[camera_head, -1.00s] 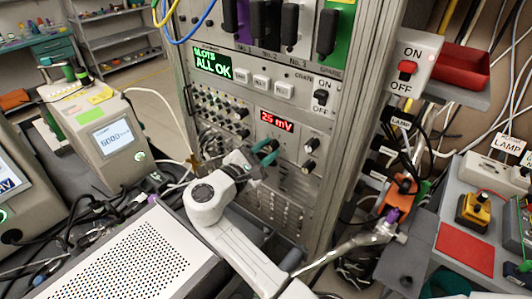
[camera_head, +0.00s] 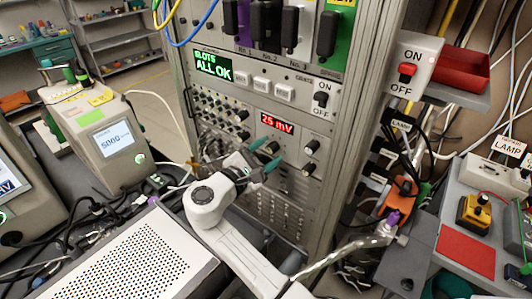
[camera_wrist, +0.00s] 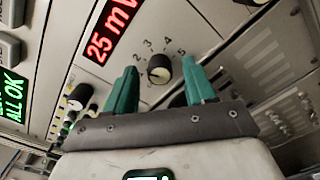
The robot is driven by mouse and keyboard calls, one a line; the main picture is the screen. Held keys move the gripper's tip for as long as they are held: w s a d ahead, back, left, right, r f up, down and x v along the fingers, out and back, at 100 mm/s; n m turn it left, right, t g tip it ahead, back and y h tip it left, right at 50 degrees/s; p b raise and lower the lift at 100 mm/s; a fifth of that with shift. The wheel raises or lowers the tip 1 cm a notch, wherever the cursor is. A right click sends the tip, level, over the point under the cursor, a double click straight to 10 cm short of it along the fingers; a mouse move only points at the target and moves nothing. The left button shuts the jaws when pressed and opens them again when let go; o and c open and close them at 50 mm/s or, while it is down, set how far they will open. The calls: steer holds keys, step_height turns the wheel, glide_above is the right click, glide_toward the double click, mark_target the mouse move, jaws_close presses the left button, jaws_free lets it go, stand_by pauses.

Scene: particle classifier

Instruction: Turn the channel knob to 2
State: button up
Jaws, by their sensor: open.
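The channel knob (camera_wrist: 159,69) is a small round dark knob with a pale face in the wrist view. Printed digits 2, 3, 4 and 5 arc around it; I cannot tell which one its pointer is at. My gripper (camera_wrist: 160,78) has two green fingers, open, one on each side of the knob in the picture. I see no contact with it. In the head view my gripper (camera_head: 268,154) is in front of the rack panel, just below the red "25 mV" display (camera_head: 277,123). The knob (camera_head: 272,148) is partly hidden there by the fingers.
Two other black knobs (camera_head: 310,157) sit to the right on the same panel. Small knobs and jacks (camera_head: 222,115) fill the panel to the left. The "ALL OK" display (camera_head: 213,65) and white buttons (camera_head: 261,84) are above. A perforated metal box (camera_head: 140,255) stands in front.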

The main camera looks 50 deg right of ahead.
steer(key=a+b, duration=0.2)
steer(key=a, duration=0.9)
steer(key=shift+s, duration=0.15)
steer(key=shift+d+r, duration=0.1)
steer(key=shift+r, duration=0.05)
